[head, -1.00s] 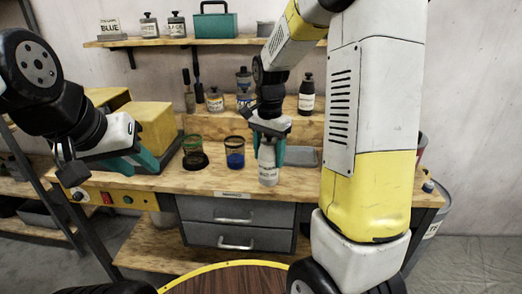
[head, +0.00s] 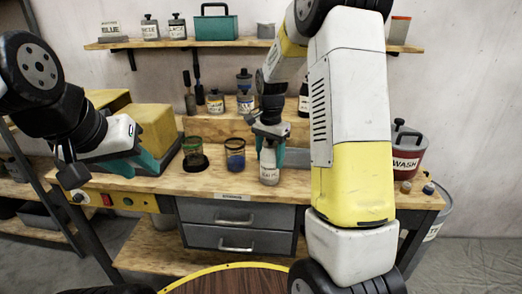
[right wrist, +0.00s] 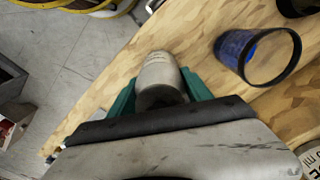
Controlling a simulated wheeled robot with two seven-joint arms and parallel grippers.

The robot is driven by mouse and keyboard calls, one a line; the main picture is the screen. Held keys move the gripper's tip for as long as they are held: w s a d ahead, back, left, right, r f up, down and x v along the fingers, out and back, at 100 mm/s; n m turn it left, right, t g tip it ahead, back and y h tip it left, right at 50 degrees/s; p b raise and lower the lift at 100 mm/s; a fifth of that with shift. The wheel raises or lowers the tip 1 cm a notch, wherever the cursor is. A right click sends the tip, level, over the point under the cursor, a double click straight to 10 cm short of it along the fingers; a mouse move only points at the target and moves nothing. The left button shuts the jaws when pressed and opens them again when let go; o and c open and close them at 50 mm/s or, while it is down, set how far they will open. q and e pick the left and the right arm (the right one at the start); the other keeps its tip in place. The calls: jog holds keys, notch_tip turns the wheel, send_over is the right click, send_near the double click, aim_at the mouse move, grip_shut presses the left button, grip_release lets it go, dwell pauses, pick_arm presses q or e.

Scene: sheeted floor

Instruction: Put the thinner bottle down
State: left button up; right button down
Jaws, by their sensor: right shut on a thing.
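My right gripper (head: 269,145) is shut on a pale grey-white bottle (head: 269,172) with a small label, too small to read. The bottle is upright over the front part of the wooden bench (head: 215,181); I cannot tell whether its base touches the bench. In the right wrist view the bottle (right wrist: 160,77) sits between the teal fingers of the right gripper (right wrist: 158,98). My left gripper (head: 142,162) is at the left beside a yellow block; its jaw opening is unclear.
A blue-filled cup (head: 235,156) stands left of the held bottle. A green-rimmed cup (head: 193,152) stands further left. Several bottles stand on the raised ledge (head: 222,123) behind. A red WASH container (head: 406,157) and small jars (head: 406,187) are at the right.

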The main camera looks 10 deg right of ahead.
jog(key=shift+f, duration=0.1)
jog(key=shift+c, duration=2.3)
grip_release()
notch_tip(320, 180, up, 12)
jog(key=shift+s+r, duration=0.1)
jog(key=shift+r, duration=0.05)
jog(key=s+r+n+t, duration=0.1)
jog(key=s+n+t, duration=0.1)
jog(key=s, duration=0.6)
jog(key=s+a+r+n+t+y, duration=0.1)
jog(key=s+n, duration=0.3)
jog(key=s, duration=0.4)
jog(key=s+a+r+n+t+y, duration=0.1)
jog(key=s+r+n+t, duration=0.2)
jog(key=s, duration=0.5)
jog(key=shift+n, duration=0.4)
